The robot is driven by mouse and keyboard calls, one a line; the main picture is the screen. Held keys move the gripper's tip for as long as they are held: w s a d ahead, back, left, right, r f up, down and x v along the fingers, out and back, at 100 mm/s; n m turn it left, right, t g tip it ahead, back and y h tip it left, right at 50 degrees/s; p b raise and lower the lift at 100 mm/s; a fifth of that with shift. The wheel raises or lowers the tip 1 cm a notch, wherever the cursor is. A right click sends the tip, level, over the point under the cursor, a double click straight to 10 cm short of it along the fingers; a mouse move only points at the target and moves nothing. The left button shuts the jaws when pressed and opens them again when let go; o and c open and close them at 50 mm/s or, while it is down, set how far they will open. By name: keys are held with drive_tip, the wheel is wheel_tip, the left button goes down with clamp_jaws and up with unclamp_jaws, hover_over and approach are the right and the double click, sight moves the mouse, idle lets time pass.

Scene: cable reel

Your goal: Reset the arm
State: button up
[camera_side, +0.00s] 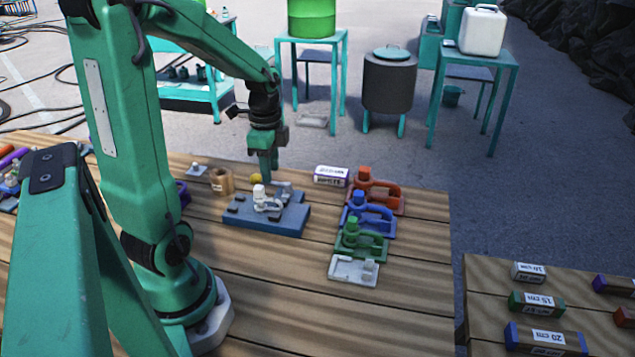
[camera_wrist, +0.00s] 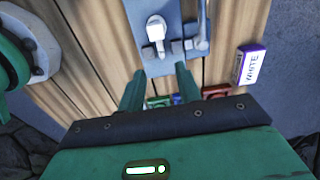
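My gripper (camera_side: 266,174) hangs pointing down just behind the blue board (camera_side: 290,222), above the wooden table. In the wrist view my gripper (camera_wrist: 160,80) has its two green fingers apart, with nothing between them. A white piece (camera_side: 260,198) stands on the board. It also shows in the wrist view (camera_wrist: 156,30), beyond the fingertips. A grey lever-like part (camera_wrist: 203,35) sits on the board beside it. From the side, the fingers overlap, and whether they touch anything is hard to tell.
A tan reel (camera_side: 221,182) is left. The table's front right is clear.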

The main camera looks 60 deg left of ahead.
drive_tip(key=s+d+r+n+t, duration=0.2)
drive_tip(key=d+r+n, duration=0.2)
drive_tip(key=d, duration=0.4)
drive_tip(key=s+d+r+n+t, duration=0.2)
drive_tip(key=d+r, duration=0.4)
drive_tip(key=d, duration=0.3)
drive_tip(key=n+t, duration=0.1)
drive_tip(key=n, duration=0.1)
drive_tip(key=shift+s+d+r+n, duration=0.15)
drive_tip(key=shift+d+r+n, duration=0.05)
drive_tip(key=shift+r+n, duration=0.2)
